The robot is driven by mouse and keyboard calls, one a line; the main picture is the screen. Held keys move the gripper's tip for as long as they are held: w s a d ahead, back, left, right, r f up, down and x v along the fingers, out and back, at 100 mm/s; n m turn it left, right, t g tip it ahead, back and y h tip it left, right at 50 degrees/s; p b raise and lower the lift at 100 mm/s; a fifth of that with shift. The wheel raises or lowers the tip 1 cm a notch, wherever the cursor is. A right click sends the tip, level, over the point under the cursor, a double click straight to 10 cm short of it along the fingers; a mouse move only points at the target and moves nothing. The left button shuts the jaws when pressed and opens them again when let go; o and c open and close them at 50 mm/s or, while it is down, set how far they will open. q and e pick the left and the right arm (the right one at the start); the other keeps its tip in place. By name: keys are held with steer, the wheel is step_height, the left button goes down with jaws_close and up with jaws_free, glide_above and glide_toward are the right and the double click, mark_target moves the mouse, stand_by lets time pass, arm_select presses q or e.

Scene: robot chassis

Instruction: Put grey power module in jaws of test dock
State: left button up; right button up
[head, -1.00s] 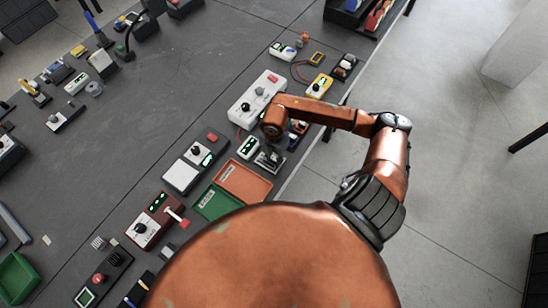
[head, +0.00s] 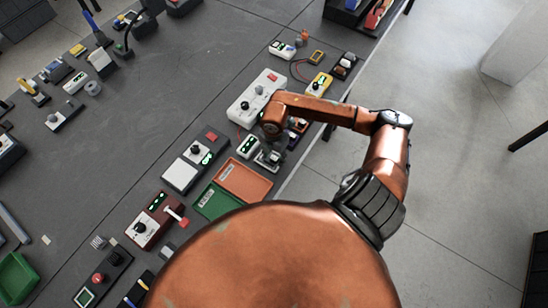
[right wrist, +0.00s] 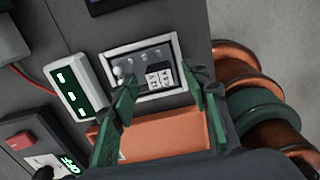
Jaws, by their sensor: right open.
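A light-framed dock (right wrist: 186,98) lies below my right gripper in the right wrist view, with a grey inner face. A block with a white printed label (right wrist: 160,76) sits inside the frame; I cannot tell whether it is the grey power module or part of the dock. In the head view the dock (head: 266,162) is beside the orange tray, partly hidden by my gripper. My right gripper (right wrist: 160,92) is open, its green fingers apart on either side over the dock, with nothing visibly gripped. My left gripper is not in view.
A white unit with green lights (right wrist: 68,88) stands close left of the dock. An orange tray (head: 243,180) and a green tray (head: 216,202) lie nearby. A large white box (head: 246,106) is farther up the bench.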

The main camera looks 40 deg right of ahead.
mark_target(274, 158)
step_height(274, 158, up, 11)
stand_by(0.3)
steer(key=shift+f, duration=0.1)
stand_by(0.4)
